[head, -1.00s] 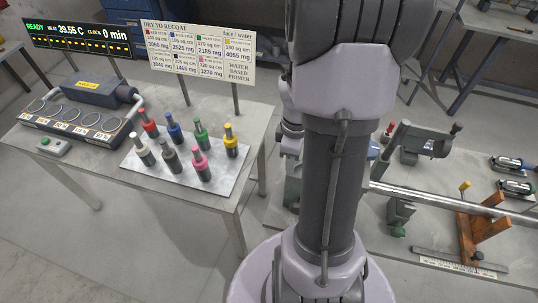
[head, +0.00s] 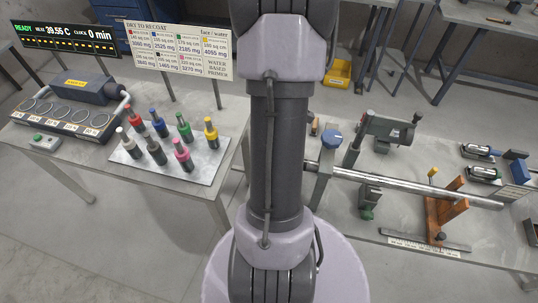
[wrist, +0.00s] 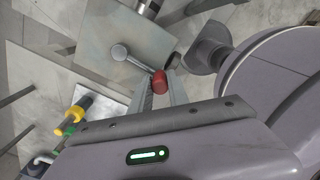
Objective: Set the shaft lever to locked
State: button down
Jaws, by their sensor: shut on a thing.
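The shaft lever shows in the wrist view as a short metal bar. It runs from a round grey hub (wrist: 119,52) on a grey plate to a red knob (wrist: 159,77). My gripper (wrist: 161,86) has its two fingers on either side of the red knob, shut on it. In the head view my own arm stands in front, and the lever and my gripper are hidden. The long metal shaft (head: 405,186) lies across the right bench, its left end near a bracket with a blue knob (head: 332,139).
An orange-brown support (head: 445,207) and a green-grey fixture (head: 385,128) stand on the right bench. Several coloured bottles (head: 182,155) stand on a plate on the left bench. A yellow bin (head: 337,72) is behind. Open floor lies between the benches.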

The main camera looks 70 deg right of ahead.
jog(key=shift+s+n, duration=0.15)
jog(key=shift+n, duration=0.15)
dwell(0.4)
jog(key=c, duration=1.3)
grip_release()
jog(key=shift+d, duration=0.1)
jog(key=shift+o, duration=0.2)
notch_tip(320, 180, up, 18)
jog(key=p, duration=0.5)
jog(key=shift+f+p, duration=0.25)
jog(key=shift+p, duration=0.05)
